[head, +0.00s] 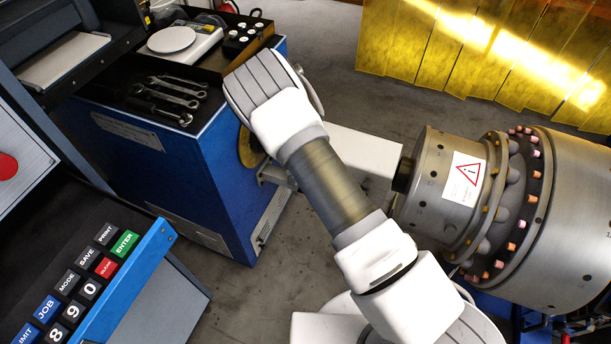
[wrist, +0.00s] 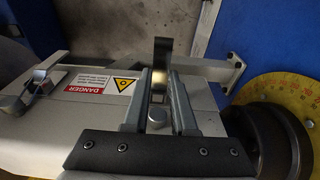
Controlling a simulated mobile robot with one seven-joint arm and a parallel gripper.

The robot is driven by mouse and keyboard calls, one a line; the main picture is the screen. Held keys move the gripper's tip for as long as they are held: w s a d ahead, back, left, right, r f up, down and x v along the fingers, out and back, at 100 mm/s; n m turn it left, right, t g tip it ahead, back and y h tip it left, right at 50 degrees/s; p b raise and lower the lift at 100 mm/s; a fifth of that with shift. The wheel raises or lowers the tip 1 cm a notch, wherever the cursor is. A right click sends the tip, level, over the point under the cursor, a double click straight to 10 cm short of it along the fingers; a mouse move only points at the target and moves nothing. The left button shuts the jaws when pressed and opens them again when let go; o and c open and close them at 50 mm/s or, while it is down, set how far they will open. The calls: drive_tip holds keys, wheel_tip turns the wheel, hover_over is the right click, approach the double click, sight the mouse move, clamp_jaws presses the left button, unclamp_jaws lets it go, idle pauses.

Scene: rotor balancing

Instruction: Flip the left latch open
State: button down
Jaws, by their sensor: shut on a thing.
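My gripper (wrist: 158,75) shows in the wrist view, its two grey fingers shut on an upright metal latch lever (wrist: 161,55). The lever stands up between and beyond the fingertips. A second metal latch (wrist: 38,88) sits at the left on the pale cover (wrist: 95,110), apart from my fingers. I cannot tell from the frames which of them is the left one. In the head view my gripper is hidden behind my own wrist, and only a pale beam or cover (head: 355,160) shows beyond the arm.
A yellow graduated disc (wrist: 262,95) and a dark hub (wrist: 270,140) are close at the right in the wrist view. In the head view a large metal rotor (head: 570,220) stands right of my arm. A blue cabinet (head: 160,180) with wrenches (head: 175,92) on top stands left.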

drive_tip(key=c, duration=0.7)
unclamp_jaws()
drive_tip(key=shift+r, duration=0.15)
drive_tip(key=s+r, duration=0.1)
drive_tip(key=r, duration=1)
drive_tip(key=s+a+r+p, duration=0.1)
drive_tip(key=r, duration=0.5)
drive_tip(key=shift+s, duration=0.3)
